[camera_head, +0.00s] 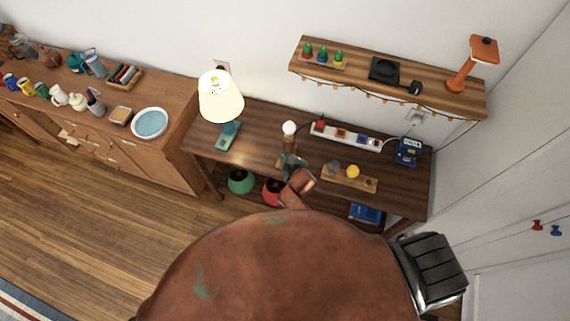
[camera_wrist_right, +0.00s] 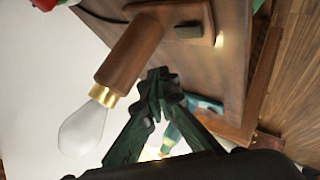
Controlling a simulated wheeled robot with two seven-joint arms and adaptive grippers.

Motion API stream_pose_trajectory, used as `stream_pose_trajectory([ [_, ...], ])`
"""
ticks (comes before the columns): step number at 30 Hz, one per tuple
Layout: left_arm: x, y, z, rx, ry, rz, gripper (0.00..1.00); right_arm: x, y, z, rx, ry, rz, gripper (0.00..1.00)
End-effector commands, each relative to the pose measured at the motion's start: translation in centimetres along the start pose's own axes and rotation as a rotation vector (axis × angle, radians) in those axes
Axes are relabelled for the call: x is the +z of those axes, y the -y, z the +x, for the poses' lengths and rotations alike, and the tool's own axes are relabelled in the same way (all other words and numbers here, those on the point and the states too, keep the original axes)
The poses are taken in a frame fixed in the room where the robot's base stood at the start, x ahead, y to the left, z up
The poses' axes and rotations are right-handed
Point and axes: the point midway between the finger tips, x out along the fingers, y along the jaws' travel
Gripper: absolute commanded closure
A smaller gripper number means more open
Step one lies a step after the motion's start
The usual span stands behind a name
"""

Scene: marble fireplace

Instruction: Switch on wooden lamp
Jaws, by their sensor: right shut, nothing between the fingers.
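The wooden lamp has a bare white bulb (camera_head: 289,128) on a wooden post (camera_head: 289,144) and stands on the dark desk. In the right wrist view its post (camera_wrist_right: 130,52) has a brass socket (camera_wrist_right: 102,95) and a grey-white bulb (camera_wrist_right: 82,130) that looks unlit. Its wooden base (camera_wrist_right: 170,14) carries a small dark switch (camera_wrist_right: 187,31). My right gripper (camera_head: 289,162) is just in front of the lamp and partly hides its base. In the wrist view the closed fingertips (camera_wrist_right: 157,76) are beside the post, apart from the switch. My left gripper is not in view.
A lit shaded lamp (camera_head: 220,100) with a teal base stands left on the desk (camera_head: 258,121). A power strip (camera_head: 346,135), a wooden board with a yellow knob (camera_head: 352,172) and a blue box (camera_head: 408,151) are right. A shelf (camera_head: 435,98) hangs above.

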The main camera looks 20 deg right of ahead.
Motion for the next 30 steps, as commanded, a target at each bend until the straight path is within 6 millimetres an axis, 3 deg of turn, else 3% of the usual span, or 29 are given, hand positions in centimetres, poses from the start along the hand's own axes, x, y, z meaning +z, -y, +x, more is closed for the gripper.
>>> stream_pose_trajectory([
  [1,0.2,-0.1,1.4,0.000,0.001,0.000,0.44,0.7,0.7,0.9,0.000,0.000,0.001,1.00],
  [3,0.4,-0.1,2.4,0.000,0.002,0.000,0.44,1.1,1.1,1.5,0.000,0.000,0.001,1.00],
  [9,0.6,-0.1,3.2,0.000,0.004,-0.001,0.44,1.9,1.9,2.7,0.001,0.000,0.000,1.00],
  [30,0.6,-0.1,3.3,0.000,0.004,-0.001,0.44,2.1,2.0,2.9,0.001,0.000,0.001,1.00],
])
